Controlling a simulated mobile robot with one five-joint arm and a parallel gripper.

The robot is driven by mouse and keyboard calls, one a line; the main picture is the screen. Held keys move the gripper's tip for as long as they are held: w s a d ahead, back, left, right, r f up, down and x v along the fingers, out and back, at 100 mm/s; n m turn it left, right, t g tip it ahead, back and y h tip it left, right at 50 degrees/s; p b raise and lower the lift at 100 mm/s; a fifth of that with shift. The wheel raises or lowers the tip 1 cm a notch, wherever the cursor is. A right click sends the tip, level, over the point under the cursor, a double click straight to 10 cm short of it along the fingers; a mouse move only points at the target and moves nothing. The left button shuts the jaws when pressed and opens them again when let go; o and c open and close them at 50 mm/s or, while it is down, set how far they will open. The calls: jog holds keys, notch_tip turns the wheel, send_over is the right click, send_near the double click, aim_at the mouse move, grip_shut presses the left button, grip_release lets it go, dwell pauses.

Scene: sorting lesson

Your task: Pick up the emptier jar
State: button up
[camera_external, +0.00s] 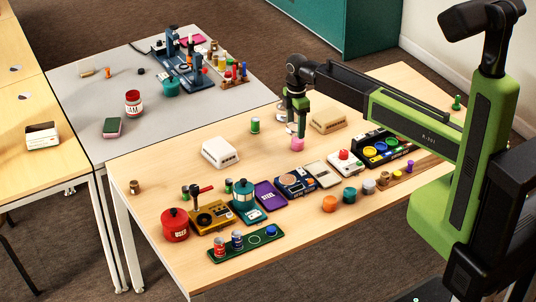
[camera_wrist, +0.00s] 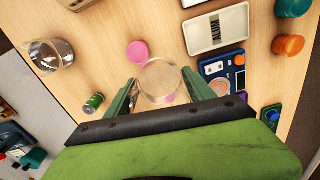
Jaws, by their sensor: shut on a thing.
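My gripper (camera_external: 300,128) points down over the far middle of the wooden table. In the wrist view its two green fingers (camera_wrist: 163,98) are shut on a clear glass jar (camera_wrist: 160,80). The held jar looks mostly see-through, with a spot of pink showing at its lower edge; I cannot tell whether that is inside or behind it. In the external view this jar is hard to make out. A second clear glass jar (camera_wrist: 50,56) stands apart at the left of the wrist view, and it partly shows behind my gripper (camera_external: 282,112). Its fill is unclear.
A round pink thing (camera_wrist: 138,52) lies close to the held jar. A green can (camera_external: 255,124), a white box (camera_external: 220,152) and a beige box (camera_external: 329,120) stand nearby. Devices, pots and paint-like tubs line the table's near side. A grey table (camera_external: 85,115) adjoins at the left.

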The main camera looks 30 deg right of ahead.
jog(key=shift+s+d+r, duration=0.1)
jog(key=shift+d+r, duration=0.25)
jog(key=shift+d, duration=0.2)
dwell(2.2)
